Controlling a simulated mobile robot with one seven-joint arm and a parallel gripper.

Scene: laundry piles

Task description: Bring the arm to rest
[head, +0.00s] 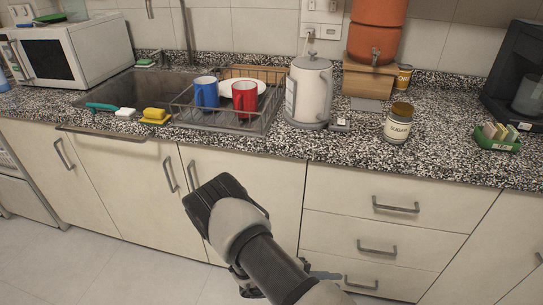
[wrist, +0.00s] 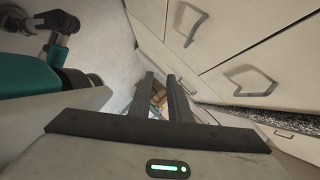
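My arm (head: 260,245) reaches up from the bottom of the head view, in front of the cabinet doors and below the counter edge. Its far bend is near the door handles, and the fingers cannot be made out clearly there. In the wrist view my gripper (wrist: 160,77) shows two dark fingers with a gap between them. It is open, and nothing is held between the fingers. Cabinet fronts (wrist: 228,35) with handles lie to the right of the fingers.
The speckled counter (head: 240,143) holds a sink, a dish rack (head: 225,115) with mugs, a white kettle (head: 309,92), a sugar jar (head: 398,123) and a microwave (head: 75,53). Drawer handles (head: 396,207) stick out. The floor (head: 45,260) at lower left is clear.

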